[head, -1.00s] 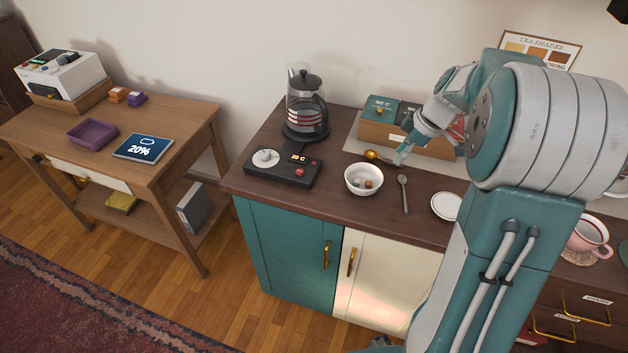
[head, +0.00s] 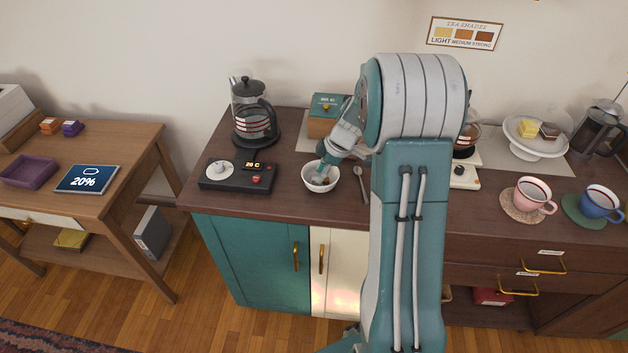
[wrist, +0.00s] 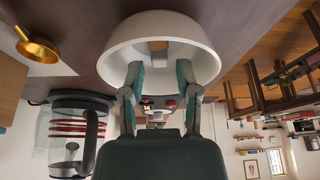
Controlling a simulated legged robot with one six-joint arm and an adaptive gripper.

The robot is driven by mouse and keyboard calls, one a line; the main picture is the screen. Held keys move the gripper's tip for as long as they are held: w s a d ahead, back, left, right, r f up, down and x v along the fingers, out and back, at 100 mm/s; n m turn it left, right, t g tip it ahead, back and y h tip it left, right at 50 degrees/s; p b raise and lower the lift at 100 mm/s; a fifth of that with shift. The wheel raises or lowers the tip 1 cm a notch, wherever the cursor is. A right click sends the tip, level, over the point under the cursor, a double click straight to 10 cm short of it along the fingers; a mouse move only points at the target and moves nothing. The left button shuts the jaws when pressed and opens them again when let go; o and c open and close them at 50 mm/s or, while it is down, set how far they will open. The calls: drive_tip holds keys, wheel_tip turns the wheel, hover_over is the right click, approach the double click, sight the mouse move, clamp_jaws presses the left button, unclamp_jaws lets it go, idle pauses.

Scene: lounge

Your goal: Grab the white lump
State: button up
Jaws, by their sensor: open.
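The white bowl (head: 320,188) stands on the dark counter, right of the black control box. My gripper (head: 321,172) reaches down into it from the upper right. In the wrist view my gripper (wrist: 160,70) is open, one finger on each side, with the tips at the white bowl (wrist: 205,60). A brown lump (wrist: 158,45) shows inside the bowl beyond the fingertips. I cannot make out the white lump now; the gripper and bowl rim hide much of the inside. I cannot tell whether the fingers touch anything.
A spoon (head: 360,183) lies just right of the bowl. The control box (head: 236,177) is to the left, a glass kettle (head: 252,118) behind left and a tea box (head: 326,118) behind. A golden strainer (wrist: 36,45) shows in the wrist view. Cups stand farther right.

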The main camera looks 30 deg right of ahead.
drive_tip(key=shift+x, duration=0.95)
drive_tip(key=shift+d, duration=0.2)
drive_tip(key=shift+c, duration=2.3)
drive_tip(key=shift+a, duration=0.15)
drive_tip(key=shift+r, duration=0.1)
